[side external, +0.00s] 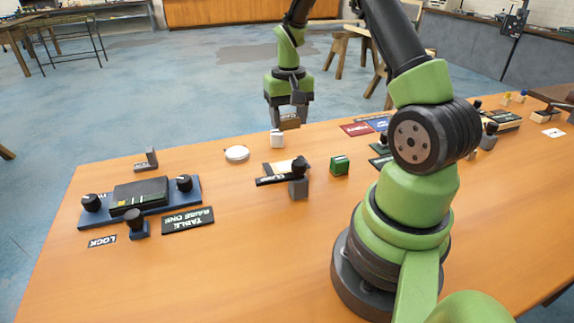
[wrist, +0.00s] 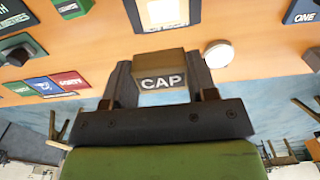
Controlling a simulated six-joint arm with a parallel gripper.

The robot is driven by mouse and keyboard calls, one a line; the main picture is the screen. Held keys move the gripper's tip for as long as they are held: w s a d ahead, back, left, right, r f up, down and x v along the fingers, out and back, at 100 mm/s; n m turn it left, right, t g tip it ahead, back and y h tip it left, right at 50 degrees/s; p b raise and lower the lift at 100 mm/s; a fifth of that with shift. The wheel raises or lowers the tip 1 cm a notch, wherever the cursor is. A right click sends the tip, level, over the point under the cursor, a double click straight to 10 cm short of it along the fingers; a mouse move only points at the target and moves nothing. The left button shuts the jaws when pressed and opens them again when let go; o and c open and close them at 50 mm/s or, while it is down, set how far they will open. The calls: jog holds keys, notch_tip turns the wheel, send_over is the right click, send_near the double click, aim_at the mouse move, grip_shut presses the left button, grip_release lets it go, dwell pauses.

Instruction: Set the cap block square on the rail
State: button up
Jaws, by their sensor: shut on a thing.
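The cap block (wrist: 162,80), brown with a white "CAP" label, is held between the two dark fingers of my gripper (wrist: 161,70) in the wrist view. In the side external view my gripper (side external: 289,116) points down with the brown block at its tips, clear of the table. A pale plate (side external: 283,167) with a dark bar and a black knob on a grey post lies nearer the arm's base. I cannot tell for sure which piece is the rail.
A white round disc (side external: 237,153) lies left of my gripper. A blue panel with black knobs (side external: 140,197) and a "RAISE ONE TABLE" sign (side external: 188,221) are further left. A green box (side external: 340,165) stands right of the pale plate. Red and blue cards (side external: 356,129) lie beyond it.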

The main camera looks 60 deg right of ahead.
aim_at(287, 167)
jog(key=shift+s+a+f, duration=0.1)
jog(key=shift+s+a, duration=0.05)
jog(key=shift+a, duration=0.4)
notch_tip(287, 167, down, 10)
jog(key=shift+a+r, duration=0.1)
jog(key=shift+r, duration=0.05)
jog(key=o, duration=0.9)
